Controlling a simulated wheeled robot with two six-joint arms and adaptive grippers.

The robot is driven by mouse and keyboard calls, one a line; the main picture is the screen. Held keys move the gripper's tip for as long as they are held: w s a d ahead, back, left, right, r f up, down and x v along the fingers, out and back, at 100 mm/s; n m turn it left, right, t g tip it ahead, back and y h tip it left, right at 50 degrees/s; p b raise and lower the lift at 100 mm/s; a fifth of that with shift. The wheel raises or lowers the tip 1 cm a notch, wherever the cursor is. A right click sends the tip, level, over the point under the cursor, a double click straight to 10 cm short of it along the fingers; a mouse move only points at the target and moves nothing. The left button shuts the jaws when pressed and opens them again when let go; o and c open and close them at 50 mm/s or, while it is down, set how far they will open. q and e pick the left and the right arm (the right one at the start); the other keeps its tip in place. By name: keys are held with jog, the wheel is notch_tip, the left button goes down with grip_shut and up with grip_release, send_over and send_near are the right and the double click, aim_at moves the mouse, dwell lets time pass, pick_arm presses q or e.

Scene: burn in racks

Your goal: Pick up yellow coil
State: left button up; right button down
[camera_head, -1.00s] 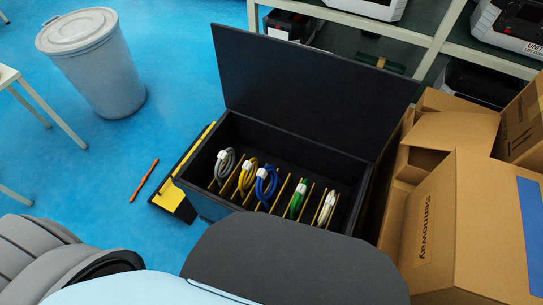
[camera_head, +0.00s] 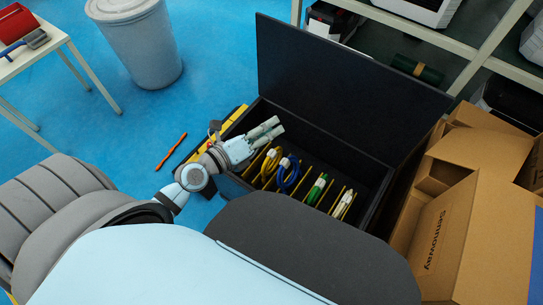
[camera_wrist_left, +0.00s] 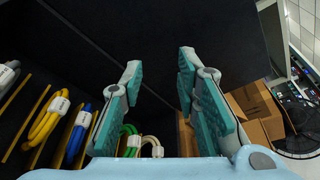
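The yellow coil (camera_head: 270,166) stands in a slot of the black open box (camera_head: 374,207), between the left end and the blue coil (camera_head: 289,174). My left gripper (camera_head: 274,131) is over the box's left end, just above and left of the yellow coil. It is open and empty; its fingers stand apart in the left wrist view (camera_wrist_left: 158,85). There the yellow coil (camera_wrist_left: 46,122) is left of the fingers, not between them. The grey coil is hidden behind my gripper in the head view, but shows in the wrist view (camera_wrist_left: 7,75). My right gripper is not in view.
A green coil (camera_head: 316,188) and a white coil (camera_head: 343,204) stand further right in the box. Its raised black lid (camera_head: 350,85) stands behind. Cardboard boxes (camera_head: 450,230) crowd the right side. An orange stick (camera_head: 171,151) lies on the blue floor at left.

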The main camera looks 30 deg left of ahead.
pick_arm(q)
notch_tip(320, 180, down, 5)
jog(key=s+m+g, duration=0.1)
jog(key=m+g, duration=0.2)
jog(key=m, duration=0.2)
jog(key=m+g+y, duration=0.2)
jog(key=g, duration=0.1)
send_near(270, 155)
jog(key=b+x, duration=0.7)
jog(key=x, duration=0.4)
jog(key=shift+w+f, duration=0.2)
jog(key=shift+f, duration=0.2)
jog(key=shift+w+m, duration=0.15)
jog(key=shift+m, duration=0.15)
jog(key=shift+r, duration=0.1)
jog(key=shift+c, duration=0.6)
grip_shut()
